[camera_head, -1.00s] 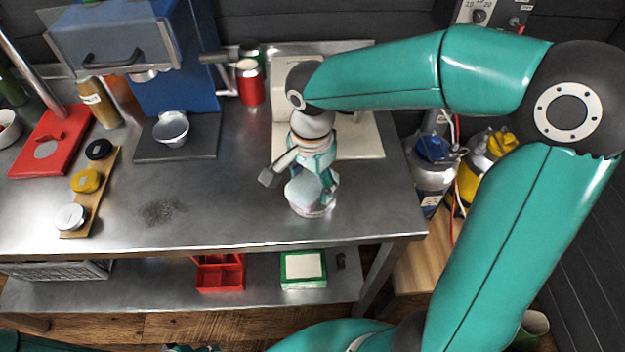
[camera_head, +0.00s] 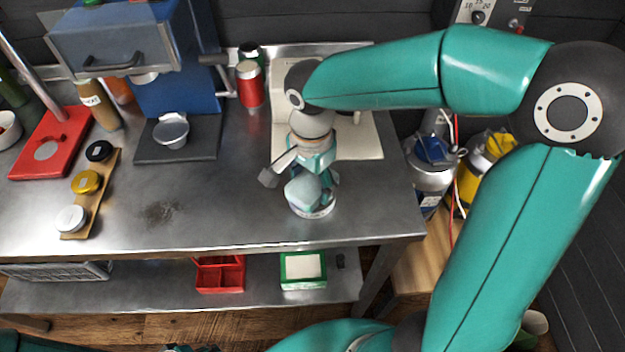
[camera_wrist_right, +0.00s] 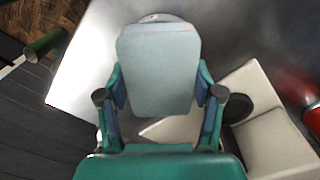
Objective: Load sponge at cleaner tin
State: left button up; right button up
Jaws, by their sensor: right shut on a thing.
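My right gripper (camera_head: 314,178) is shut on a pale blue-green sponge (camera_head: 303,192) near the front right of the steel bench. In the right wrist view the sponge (camera_wrist_right: 158,70) sits between both fingers, its broad face toward the camera. The cleaner tin (camera_head: 316,213) is a low round whitish tin under the sponge, and only part of its rim shows. Its rim also peeks past the sponge's far end in the wrist view (camera_wrist_right: 166,17). I cannot tell whether sponge and tin touch. My left gripper (camera_head: 190,348) only just shows at the bottom edge.
A blue machine (camera_head: 178,85), a red stand (camera_head: 45,150) and a wooden strip with lids (camera_head: 92,195) are left. The middle bench is mostly clear, with a dark stain (camera_head: 160,212).

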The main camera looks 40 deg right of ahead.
aim_at(311, 182)
jog(key=shift+r+p, duration=2.2)
jog(key=shift+r, duration=1.05)
